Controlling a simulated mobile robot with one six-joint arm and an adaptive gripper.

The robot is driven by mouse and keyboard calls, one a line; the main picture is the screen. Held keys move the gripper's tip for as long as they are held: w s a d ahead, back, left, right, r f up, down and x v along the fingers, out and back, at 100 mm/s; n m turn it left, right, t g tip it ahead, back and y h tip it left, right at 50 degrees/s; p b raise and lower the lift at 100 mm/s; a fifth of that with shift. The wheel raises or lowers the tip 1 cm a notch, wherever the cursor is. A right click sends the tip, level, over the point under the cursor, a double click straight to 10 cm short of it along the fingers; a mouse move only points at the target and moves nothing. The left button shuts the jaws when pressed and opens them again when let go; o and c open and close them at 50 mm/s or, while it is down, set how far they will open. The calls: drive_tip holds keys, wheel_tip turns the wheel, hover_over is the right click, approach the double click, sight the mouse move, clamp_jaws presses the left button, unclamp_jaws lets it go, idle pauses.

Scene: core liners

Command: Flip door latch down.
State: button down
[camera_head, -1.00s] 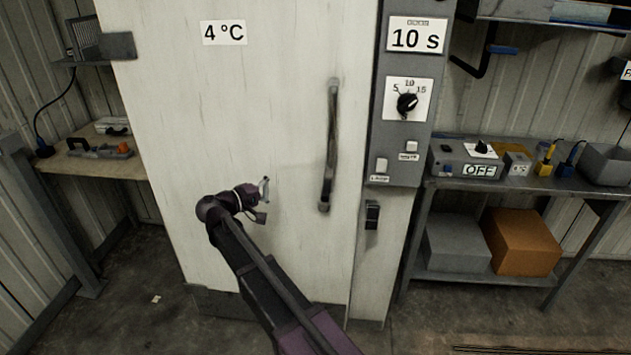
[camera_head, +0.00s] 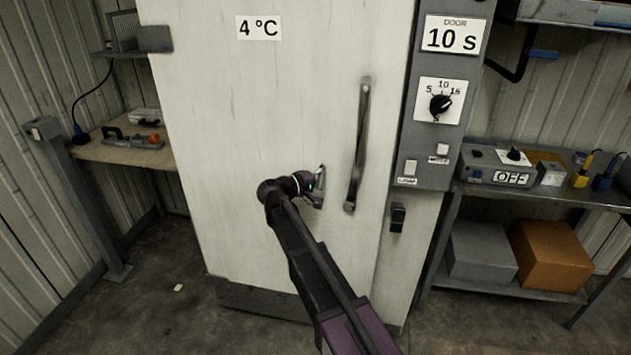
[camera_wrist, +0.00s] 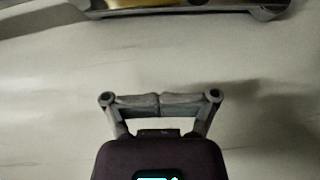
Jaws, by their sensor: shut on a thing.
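The door latch (camera_head: 397,217) is a small black piece on the pale frame right of the door, below the grey control panel. It is too small to tell its position clearly. My gripper (camera_head: 319,188) is in front of the white door (camera_head: 250,120), left of the lower end of the long grey door handle (camera_head: 359,150) and well left of the latch. In the wrist view my gripper (camera_wrist: 160,104) has its fingertips together, with nothing visible between them. The handle (camera_wrist: 190,10) crosses the top of that view. The latch does not show there.
The control panel (camera_head: 440,150) carries a "10 s" sign (camera_head: 452,37), a dial (camera_head: 440,102) and small switches. A metal bench (camera_head: 520,190) with an "OFF" box (camera_head: 500,165) stands right. A shelf (camera_head: 120,150) holds tools at left. The floor in front is largely clear.

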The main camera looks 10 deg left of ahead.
sight(341, 178)
drive_tip(key=shift+d+f, duration=0.2)
drive_tip(key=shift+d, duration=2)
drive_tip(key=shift+s+a+r, duration=0.1)
drive_tip(key=shift+s+a, duration=0.05)
